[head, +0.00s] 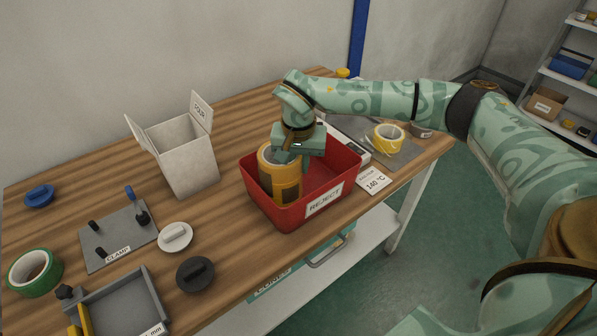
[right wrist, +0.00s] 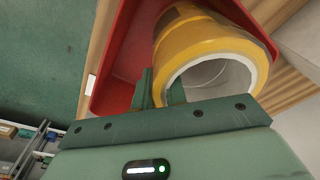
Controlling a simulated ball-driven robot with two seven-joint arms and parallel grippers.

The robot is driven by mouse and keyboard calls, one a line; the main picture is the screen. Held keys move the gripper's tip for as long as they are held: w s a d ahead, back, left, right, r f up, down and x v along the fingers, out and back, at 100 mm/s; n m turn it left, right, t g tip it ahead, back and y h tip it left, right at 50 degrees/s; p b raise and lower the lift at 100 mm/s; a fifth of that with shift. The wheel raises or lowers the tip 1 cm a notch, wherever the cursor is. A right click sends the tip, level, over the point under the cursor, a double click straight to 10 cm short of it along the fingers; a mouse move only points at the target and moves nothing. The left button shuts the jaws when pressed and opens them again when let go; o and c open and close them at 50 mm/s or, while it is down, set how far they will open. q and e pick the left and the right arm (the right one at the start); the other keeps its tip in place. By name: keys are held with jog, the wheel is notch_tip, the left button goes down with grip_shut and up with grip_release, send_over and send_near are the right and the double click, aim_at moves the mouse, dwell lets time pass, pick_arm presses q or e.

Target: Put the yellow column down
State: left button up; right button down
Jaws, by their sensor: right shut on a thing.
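The yellow column (head: 268,178) is a hollow yellow-orange cylinder with a pale inner core. It is upright or nearly so inside the red bin labelled REJECT (head: 326,202), at the bin's left end. My right gripper (head: 289,160) is shut on the column's wall near its top. In the right wrist view the yellow column (right wrist: 195,32) shows its open end, with the gripper fingers (right wrist: 160,92) at its rim and the red bin (right wrist: 128,60) around it. Whether the column's base touches the bin floor is hidden. My left gripper is not in view.
A white open carton labelled FOUR (head: 185,160) stands left of the bin. A yellow tape roll (head: 389,137) lies on a grey plate at right. A clamp plate (head: 105,240), green tape roll (head: 35,272), grey tray (head: 125,310) and round lids (head: 195,274) occupy the left side.

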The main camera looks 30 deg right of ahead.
notch_tip(320, 180, down, 2)
jog(key=shift+f+b, duration=0.25)
jog(key=shift+b, duration=0.05)
jog(key=shift+r, duration=0.1)
jog(key=c, duration=1.4)
grip_release()
jog(key=shift+c, duration=0.2)
jog(key=r+p, duration=0.1)
jog(key=r, duration=0.3)
jog(key=r+p, duration=0.1)
jog(key=r, duration=0.3)
jog(key=s+a+r+p, duration=0.1)
jog(key=r+p, duration=0.1)
jog(key=r, duration=0.2)
